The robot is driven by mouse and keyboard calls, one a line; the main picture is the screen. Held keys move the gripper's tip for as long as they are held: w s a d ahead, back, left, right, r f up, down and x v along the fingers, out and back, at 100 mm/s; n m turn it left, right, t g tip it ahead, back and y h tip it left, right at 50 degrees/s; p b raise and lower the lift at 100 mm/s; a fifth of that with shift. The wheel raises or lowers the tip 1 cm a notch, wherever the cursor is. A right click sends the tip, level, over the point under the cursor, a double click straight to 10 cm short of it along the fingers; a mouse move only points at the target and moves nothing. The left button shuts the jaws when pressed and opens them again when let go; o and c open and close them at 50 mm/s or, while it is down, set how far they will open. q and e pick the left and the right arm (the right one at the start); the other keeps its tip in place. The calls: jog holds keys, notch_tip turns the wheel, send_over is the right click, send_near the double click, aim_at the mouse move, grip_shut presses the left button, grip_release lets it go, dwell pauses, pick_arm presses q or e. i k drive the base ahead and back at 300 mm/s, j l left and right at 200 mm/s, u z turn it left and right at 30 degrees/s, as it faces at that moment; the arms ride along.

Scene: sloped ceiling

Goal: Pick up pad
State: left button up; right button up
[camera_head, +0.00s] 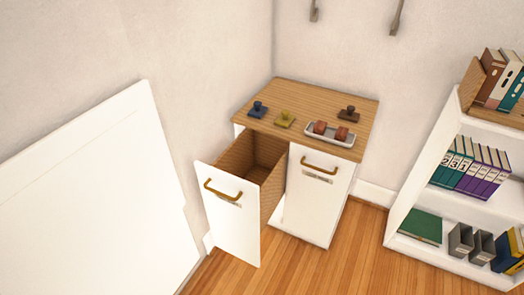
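Nothing in view is clearly recognisable as the pad. Small stamp-like objects stand on the wooden top of a white cabinet (300,93): a blue one (258,109) at the left, a yellow one (285,119) to its right, and a dark brown one (349,114) at the back right. A white tray (331,140) near the front right edge holds two reddish-brown pieces (320,128). A flat green item (420,226) lies on the bottom shelf at the right. Neither of my grippers is in view.
The cabinet's left drawer (231,202) is pulled out and its visible inside looks empty. The right front (315,199) is shut. A white bookcase (404,199) with binders (470,169) stands at the right. A white panel (95,190) is at the left. Wooden floor (345,262) is clear in front.

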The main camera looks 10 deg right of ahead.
aim_at(285, 120)
jog(key=z, duration=2.9)
jog(key=u, duration=2.4)
jog(key=l+u, duration=0.1)
jog(key=u, duration=0.25)
jog(key=i+l+u, duration=0.1)
jog(key=u, duration=0.25)
jog(key=l+u, duration=0.1)
jog(key=u, duration=0.25)
jog(key=l+u, duration=0.45)
jog(key=l, duration=0.6)
jog(key=l+u, duration=0.45)
jog(key=l, duration=0.6)
